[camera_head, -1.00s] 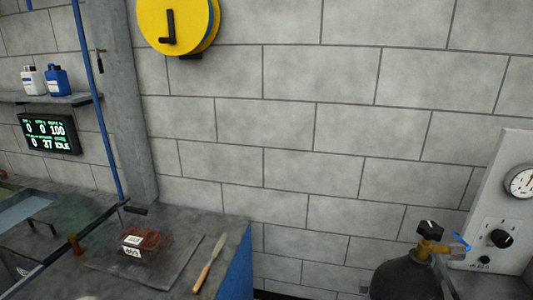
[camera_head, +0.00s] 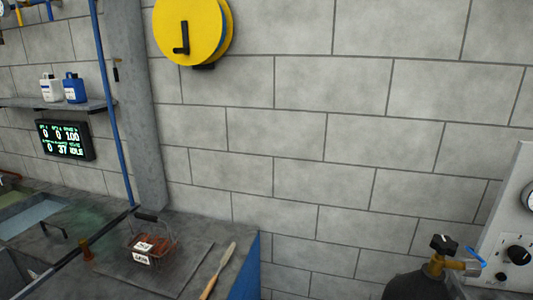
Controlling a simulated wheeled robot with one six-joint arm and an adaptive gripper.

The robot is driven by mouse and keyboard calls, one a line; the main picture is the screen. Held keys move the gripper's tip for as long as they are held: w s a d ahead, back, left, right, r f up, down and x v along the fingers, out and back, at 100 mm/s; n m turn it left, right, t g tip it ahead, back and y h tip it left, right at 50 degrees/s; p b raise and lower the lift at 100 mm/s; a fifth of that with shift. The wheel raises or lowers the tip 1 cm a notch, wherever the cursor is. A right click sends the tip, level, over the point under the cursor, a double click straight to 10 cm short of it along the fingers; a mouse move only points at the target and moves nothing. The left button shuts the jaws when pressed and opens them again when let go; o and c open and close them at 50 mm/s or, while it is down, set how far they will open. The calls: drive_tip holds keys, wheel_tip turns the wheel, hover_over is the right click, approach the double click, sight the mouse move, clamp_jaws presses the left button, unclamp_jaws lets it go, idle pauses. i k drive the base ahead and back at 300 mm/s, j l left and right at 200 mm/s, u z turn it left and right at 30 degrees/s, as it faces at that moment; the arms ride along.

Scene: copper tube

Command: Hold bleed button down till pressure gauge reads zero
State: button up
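A pale grey control panel (camera_head: 511,213) stands at the right edge of the head view. A round gauge (camera_head: 530,196) on it is cut by the frame edge, so its needle cannot be read. Below the gauge is a black knob (camera_head: 518,254), with a smaller black button or knob (camera_head: 501,277) to its lower left. I cannot tell for sure whether this is the bleed button. My gripper is not in view.
A dark gas cylinder (camera_head: 408,286) with a brass valve (camera_head: 437,265) stands before the panel. At left, a workbench (camera_head: 205,231) bears a labelled basket (camera_head: 150,246) and a wooden-handled tool (camera_head: 218,270). A yellow reel (camera_head: 188,28) hangs on the wall.

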sight(501, 276)
drive_tip(key=z, duration=1.25)
